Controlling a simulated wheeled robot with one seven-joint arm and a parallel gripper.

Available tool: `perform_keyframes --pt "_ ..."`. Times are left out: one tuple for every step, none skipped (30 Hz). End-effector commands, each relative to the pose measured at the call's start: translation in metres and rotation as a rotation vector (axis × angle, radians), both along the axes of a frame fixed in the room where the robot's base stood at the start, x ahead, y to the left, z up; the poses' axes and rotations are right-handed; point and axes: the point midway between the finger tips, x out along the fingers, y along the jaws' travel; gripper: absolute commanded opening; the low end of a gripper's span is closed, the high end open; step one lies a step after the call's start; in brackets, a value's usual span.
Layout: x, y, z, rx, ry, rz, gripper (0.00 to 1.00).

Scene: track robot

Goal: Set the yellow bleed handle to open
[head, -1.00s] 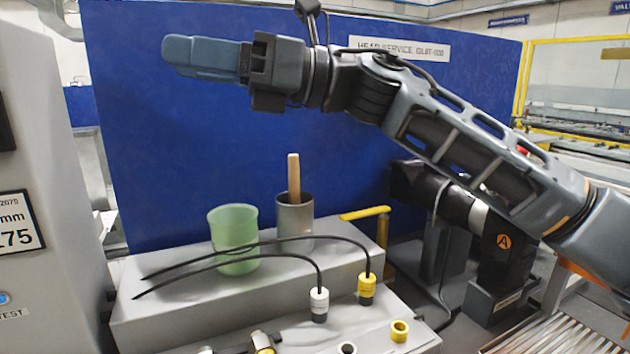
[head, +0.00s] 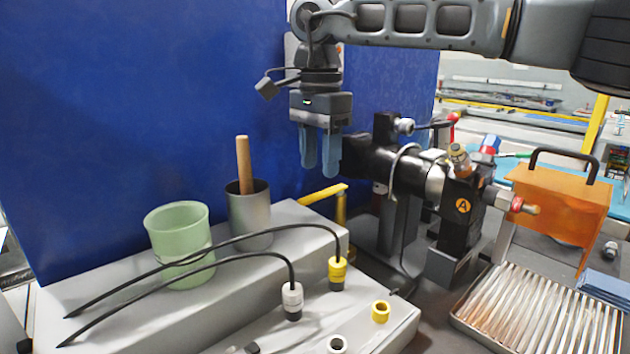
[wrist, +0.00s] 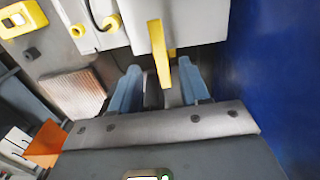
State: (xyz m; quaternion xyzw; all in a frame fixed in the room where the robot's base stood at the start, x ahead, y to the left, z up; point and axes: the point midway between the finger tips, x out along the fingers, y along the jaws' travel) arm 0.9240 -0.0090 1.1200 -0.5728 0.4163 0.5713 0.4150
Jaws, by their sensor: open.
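The yellow bleed handle (head: 322,194) is a flat bar at the right end of the grey bench step, on top of a yellow post (head: 341,210). In the head view the bar runs out to the left of the post. My gripper (head: 320,170) points down with its blue fingers just above the handle in the picture. It is open and empty. In the wrist view the yellow handle (wrist: 159,52) shows between the lines of my two blue fingers (wrist: 160,70). I see no contact; the exact gap in height is hard to tell.
A green cup (head: 178,232) and a metal pot (head: 249,214) with a wooden stick stand left of the handle. Two black cables end in a white plug (head: 292,301) and a yellow plug (head: 337,272). A black pump-like unit (head: 460,215) stands right; a blue panel (head: 150,90) rises behind.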

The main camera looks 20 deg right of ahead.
Motion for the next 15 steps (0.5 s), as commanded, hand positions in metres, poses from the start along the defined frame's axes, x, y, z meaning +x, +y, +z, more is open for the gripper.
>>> perform_keyframes --pt "-0.001 0.000 -0.009 0.000 0.003 0.000 0.46" --pt "-0.001 0.000 -0.014 0.000 0.003 0.000 0.46" --pt "-0.001 0.000 -0.020 0.002 0.003 0.000 0.46" --pt "-0.001 0.001 -0.024 0.002 0.003 0.000 0.46" --pt "-0.001 0.000 -0.027 0.002 0.003 -0.001 0.46" --pt "0.000 0.000 -0.032 0.002 0.002 -0.001 0.46" --pt "0.000 0.000 -0.035 0.002 0.002 -0.001 0.46" --pt "0.000 0.001 -0.037 0.002 0.002 -0.001 0.46" --pt "0.000 0.001 -0.040 0.003 0.002 -0.001 0.46" --pt "0.000 0.001 -0.042 0.003 0.001 -0.001 0.46" --pt "0.000 0.001 -0.043 0.003 0.001 0.000 0.46" --pt "0.000 0.001 -0.045 0.003 0.001 0.000 0.46" --pt "0.000 0.001 -0.045 0.003 0.001 0.000 0.46" --pt "0.000 0.001 -0.046 0.003 0.001 0.000 0.46" --pt "0.000 0.001 -0.046 0.003 0.001 0.000 0.46"
